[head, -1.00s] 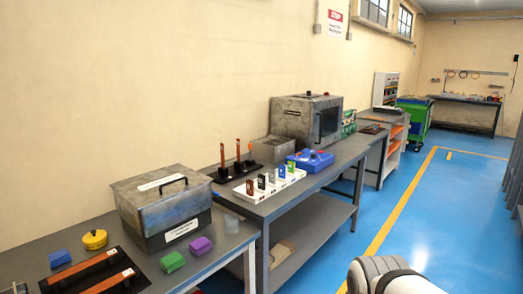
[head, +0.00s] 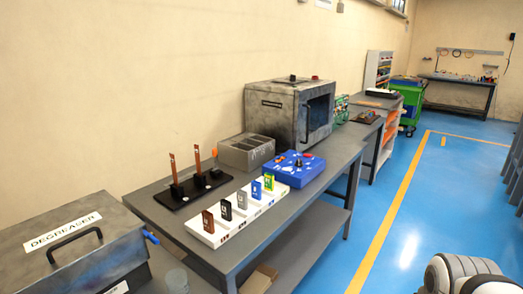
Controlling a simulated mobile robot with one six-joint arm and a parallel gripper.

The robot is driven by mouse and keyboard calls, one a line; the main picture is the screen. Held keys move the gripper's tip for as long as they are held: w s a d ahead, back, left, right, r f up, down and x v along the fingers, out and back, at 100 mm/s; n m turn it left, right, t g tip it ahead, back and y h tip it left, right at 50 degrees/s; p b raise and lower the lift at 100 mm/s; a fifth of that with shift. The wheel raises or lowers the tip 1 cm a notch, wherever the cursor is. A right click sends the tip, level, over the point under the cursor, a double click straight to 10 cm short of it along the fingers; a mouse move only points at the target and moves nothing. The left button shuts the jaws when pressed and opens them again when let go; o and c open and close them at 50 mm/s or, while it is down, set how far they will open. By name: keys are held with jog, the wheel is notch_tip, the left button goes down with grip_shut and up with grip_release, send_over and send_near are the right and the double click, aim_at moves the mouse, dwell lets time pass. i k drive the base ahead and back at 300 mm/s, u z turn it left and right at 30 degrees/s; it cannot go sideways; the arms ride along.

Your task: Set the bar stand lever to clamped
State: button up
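A black base (head: 182,202) with two upright copper-coloured bars, left (head: 172,166) and right (head: 197,160), stands on the middle grey bench. It looks like the bar stand. Each bar rises from a small dark block on the base. I cannot make out a lever on it or how one is set. My gripper is out of view; only a white and dark part of my arm shows at the lower right, well away from the stand.
A degreaser tank (head: 72,249) is near left. Blue floor (head: 402,226) is clear at right.

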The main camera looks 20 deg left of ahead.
aim_at(214, 151)
jog(key=u, duration=0.5)
jog(key=i, duration=0.95)
jog(key=u, duration=3.75)
jog(key=k, duration=1.6)
jog(key=z, duration=1)
